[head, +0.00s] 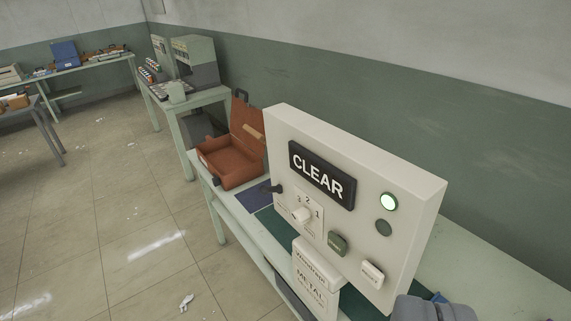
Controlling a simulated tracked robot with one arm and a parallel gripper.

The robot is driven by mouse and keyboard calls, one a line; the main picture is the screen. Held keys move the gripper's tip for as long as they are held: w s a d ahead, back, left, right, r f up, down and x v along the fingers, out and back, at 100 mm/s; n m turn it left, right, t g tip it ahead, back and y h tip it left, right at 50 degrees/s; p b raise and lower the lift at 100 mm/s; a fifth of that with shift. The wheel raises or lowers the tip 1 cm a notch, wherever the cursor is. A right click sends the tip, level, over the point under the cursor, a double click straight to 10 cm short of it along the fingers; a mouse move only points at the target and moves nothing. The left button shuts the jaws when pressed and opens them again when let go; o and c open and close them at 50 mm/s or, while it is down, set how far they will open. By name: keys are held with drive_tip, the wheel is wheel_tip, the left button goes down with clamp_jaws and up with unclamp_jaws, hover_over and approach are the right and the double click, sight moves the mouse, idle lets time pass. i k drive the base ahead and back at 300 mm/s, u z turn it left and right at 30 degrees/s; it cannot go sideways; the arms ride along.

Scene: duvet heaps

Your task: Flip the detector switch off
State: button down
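The detector is an upright cream box (415,207) on a pale green bench, with a black sign reading "CLEAR" (321,175). A round lamp (388,201) glows green-white; a darker round lamp (383,228) below it is unlit. A pale knob (301,214) sits on a small plate with numbers. A dark green rocker or button (337,243) and a cream one (372,273) are lower on the face; their labels are too small to read. A small black lever-like part (270,188) shows at the box's left side. I cannot make out my gripper.
An open orange-brown case (232,158) stands left of the detector. A white sign with "METAL" (315,280) stands in front. An unclear grey shape (435,309) is at the lower right. Tiled floor (110,220) is mostly free; another bench (200,98) stands behind.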

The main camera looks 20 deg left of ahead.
sight(264, 189)
drive_tip(key=u, duration=0.4)
drive_tip(key=i, duration=0.85)
drive_tip(key=u, duration=0.65)
